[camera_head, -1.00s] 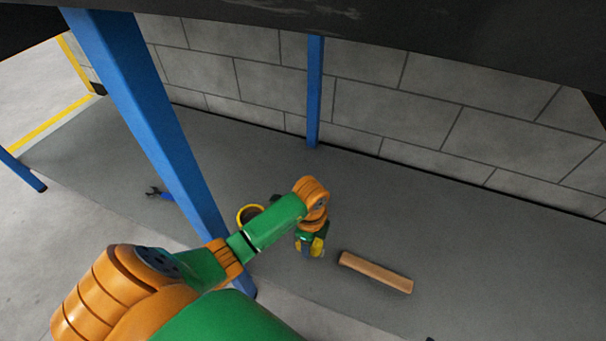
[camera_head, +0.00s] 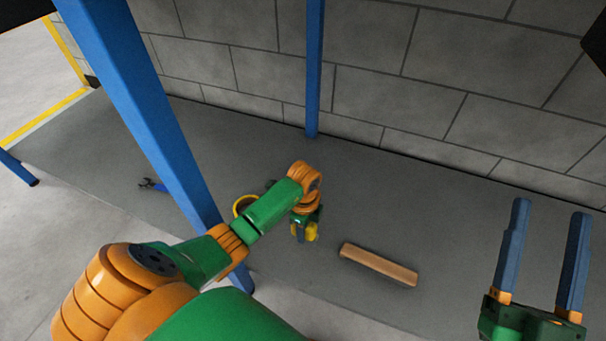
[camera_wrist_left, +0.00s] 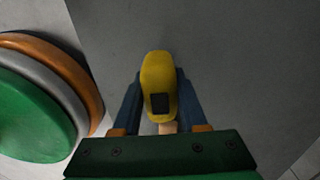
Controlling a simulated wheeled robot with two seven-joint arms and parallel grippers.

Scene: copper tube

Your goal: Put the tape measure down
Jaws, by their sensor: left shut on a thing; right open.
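The yellow tape measure (camera_wrist_left: 158,80), with a dark patch, sits between the blue fingers of my left gripper (camera_wrist_left: 158,100) in the left wrist view. In the head view, my left gripper (camera_head: 302,236) is small and points down over the grey surface, with a bit of the yellow tape measure (camera_head: 312,231) showing. I cannot tell whether the tape measure touches the surface. My right gripper (camera_head: 545,255) is at the lower right of the head view, its two blue fingers spread apart and empty.
A wooden block (camera_head: 379,264) lies right of my left gripper. A yellow-rimmed round thing (camera_head: 241,204) is partly hidden behind my left arm. A blue-handled tool (camera_head: 155,186) lies further left. Blue posts (camera_head: 150,120) (camera_head: 314,75) and a block wall (camera_head: 400,85) bound the grey surface (camera_head: 450,215).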

